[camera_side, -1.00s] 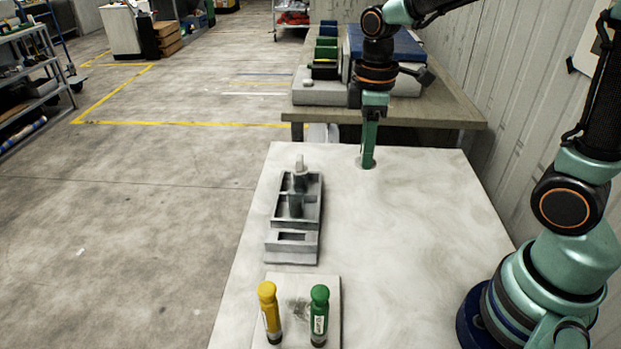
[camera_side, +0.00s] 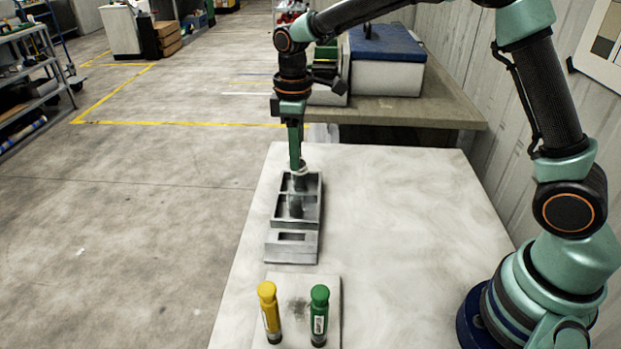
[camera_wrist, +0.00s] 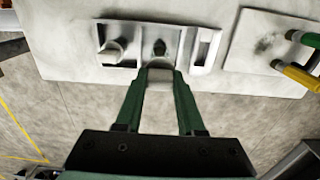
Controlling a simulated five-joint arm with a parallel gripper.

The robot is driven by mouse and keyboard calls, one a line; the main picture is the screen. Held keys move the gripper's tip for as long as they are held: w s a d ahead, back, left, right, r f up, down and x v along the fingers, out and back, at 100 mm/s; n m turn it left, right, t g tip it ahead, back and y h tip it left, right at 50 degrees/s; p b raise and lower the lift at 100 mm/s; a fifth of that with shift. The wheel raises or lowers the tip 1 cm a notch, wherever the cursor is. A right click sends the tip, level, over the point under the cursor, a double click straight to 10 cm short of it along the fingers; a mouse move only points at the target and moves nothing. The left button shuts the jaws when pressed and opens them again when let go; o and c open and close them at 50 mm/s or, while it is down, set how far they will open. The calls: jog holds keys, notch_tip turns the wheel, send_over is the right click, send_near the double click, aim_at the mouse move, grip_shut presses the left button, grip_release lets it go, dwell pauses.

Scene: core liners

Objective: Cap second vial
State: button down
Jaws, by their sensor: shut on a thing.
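A grey tray (camera_side: 292,249) with two compartments stands on the white table; it also shows in the wrist view (camera_wrist: 205,45). A clear, dark-looking vial (camera_side: 296,205) stands uncapped in the near compartment; its dark mouth (camera_wrist: 160,47) shows in the wrist view. A vial with a pale cap (camera_wrist: 112,48) stands in the other compartment; in the side view my gripper hides most of it. My gripper (camera_side: 297,166) is shut on a pale cap (camera_wrist: 160,75). It holds the cap above the tray, apart from the uncapped vial as far as I can tell.
A pale pad (camera_side: 292,285) near the table's front holds a yellow-capped tube (camera_side: 269,312) and a green-capped tube (camera_side: 319,315). The table (camera_side: 410,230) right of the tray is clear. A bench with a blue-lidded box (camera_side: 386,68) stands behind.

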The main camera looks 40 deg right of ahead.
notch_tip(320, 180, down, 6)
jog(key=shift+f, duration=0.25)
dwell(0.5)
jog(key=shift+w+a+f, duration=0.1)
jog(key=shift+f, duration=0.1)
dwell(1.8)
grip_release()
dwell(0.5)
jog(key=shift+r, duration=0.1)
jog(key=shift+r, duration=3.45)
